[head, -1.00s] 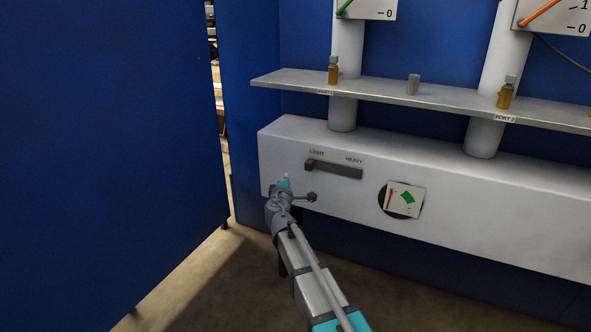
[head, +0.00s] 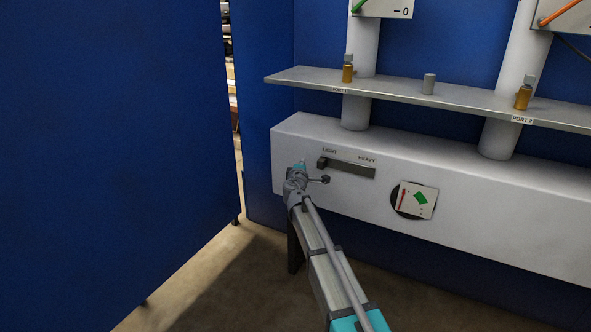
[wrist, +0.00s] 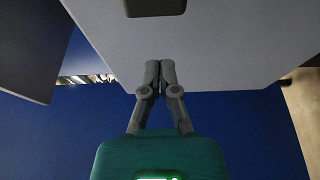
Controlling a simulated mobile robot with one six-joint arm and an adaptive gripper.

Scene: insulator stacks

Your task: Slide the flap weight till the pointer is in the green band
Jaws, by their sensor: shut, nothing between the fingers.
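The flap weight's dark slider bar (head: 347,169) runs under the LIGHT and HEAVY labels on the white duct's front face. A raised block sits at its LIGHT end. In the wrist view a dark block (wrist: 155,7), which looks like part of this slider, is cut off by the top edge. The dial (head: 415,200) to the lower right has a red pointer (head: 403,199) left of the green band (head: 420,197), outside it. My gripper (head: 301,166) is just left of the slider's LIGHT end, apart from it. Its fingers (wrist: 159,75) are shut together and empty.
A metal shelf (head: 450,101) above the white duct (head: 500,200) carries small amber bottles (head: 348,72) and a grey cylinder (head: 429,84). White pipes (head: 361,100) rise behind the shelf. A blue panel (head: 110,150) stands close on the left.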

